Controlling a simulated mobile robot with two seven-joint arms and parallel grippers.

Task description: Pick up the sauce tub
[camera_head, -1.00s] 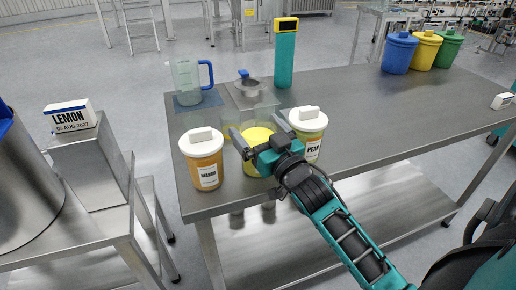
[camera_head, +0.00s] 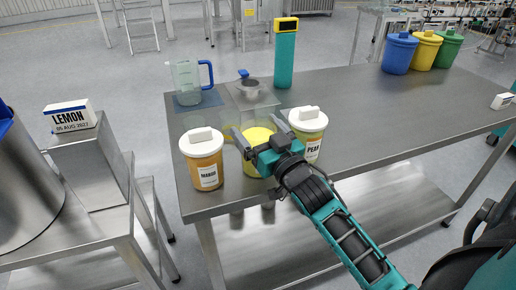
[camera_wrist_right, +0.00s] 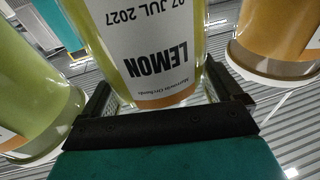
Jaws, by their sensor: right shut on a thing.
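The tub with yellow contents (camera_head: 258,137) stands between two other tubs near the front left of the steel table (camera_head: 370,108). In the right wrist view its label reads LEMON (camera_wrist_right: 155,55), upside down. My right gripper (camera_head: 261,141) has one finger on each side of this tub and is shut on it. The fingers also show in the right wrist view (camera_wrist_right: 168,98). I cannot tell whether the tub's base touches the table. My left gripper is not in view.
The MANGO tub (camera_head: 203,166) stands close on the left, the PEAR tub (camera_head: 311,143) close on the right. Blue (camera_head: 399,55), yellow and green bins stand far right. The table's right middle is clear.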

